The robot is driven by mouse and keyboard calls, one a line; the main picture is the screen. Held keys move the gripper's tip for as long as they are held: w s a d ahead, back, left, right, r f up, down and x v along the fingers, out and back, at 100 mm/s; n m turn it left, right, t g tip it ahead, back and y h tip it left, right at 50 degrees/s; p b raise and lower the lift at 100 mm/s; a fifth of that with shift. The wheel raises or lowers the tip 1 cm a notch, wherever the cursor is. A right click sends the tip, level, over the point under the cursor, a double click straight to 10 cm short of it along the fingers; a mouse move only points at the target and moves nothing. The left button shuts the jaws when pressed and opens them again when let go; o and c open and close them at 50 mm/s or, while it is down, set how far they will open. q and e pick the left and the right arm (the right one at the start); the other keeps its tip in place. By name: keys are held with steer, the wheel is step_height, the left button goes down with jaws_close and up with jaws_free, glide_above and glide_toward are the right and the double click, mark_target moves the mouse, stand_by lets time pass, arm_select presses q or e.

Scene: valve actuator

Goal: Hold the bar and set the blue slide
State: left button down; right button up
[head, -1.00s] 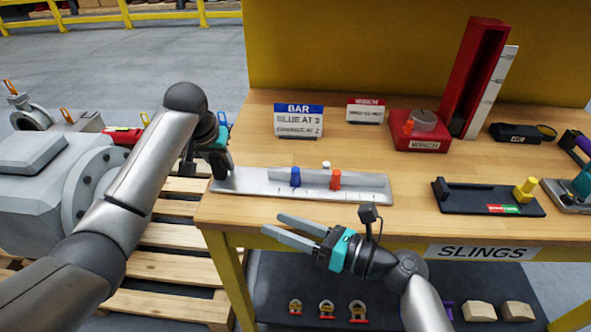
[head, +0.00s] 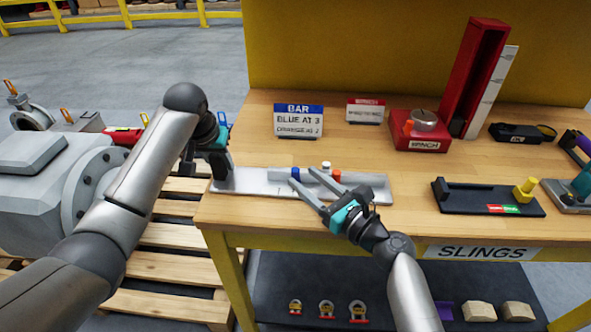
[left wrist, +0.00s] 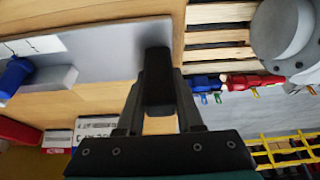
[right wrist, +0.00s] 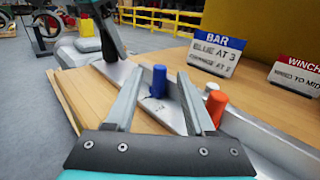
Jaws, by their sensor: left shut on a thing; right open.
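The pale grey bar (head: 235,183) lies along the front of the bench. The blue slide (head: 295,173) and the orange slide (head: 335,175) stand on it. My left gripper (head: 220,168) is shut on the black grip (left wrist: 157,75) at the bar's left end. My right gripper (head: 303,177) is open and empty over the bar. In the right wrist view the blue slide (right wrist: 159,82) shows between the open fingertips, untouched as far as I can tell. The orange slide (right wrist: 216,105) is right of the fingers. The fingers partly hide the bar's scale marks.
A "BAR" sign (head: 298,121) reads "BLUE AT 3"; its lower line is unclear. Behind stand a winch sign (head: 365,111) and a red winch block (head: 420,143). A black tray with a yellow knob (head: 525,190) is right of the bar. Bare wood lies behind the bar.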

mark_target(298, 174)
steer(key=shift+x, duration=2.15)
steer(key=shift+c, duration=0.3)
jaws_close()
steer(key=shift+s, duration=0.1)
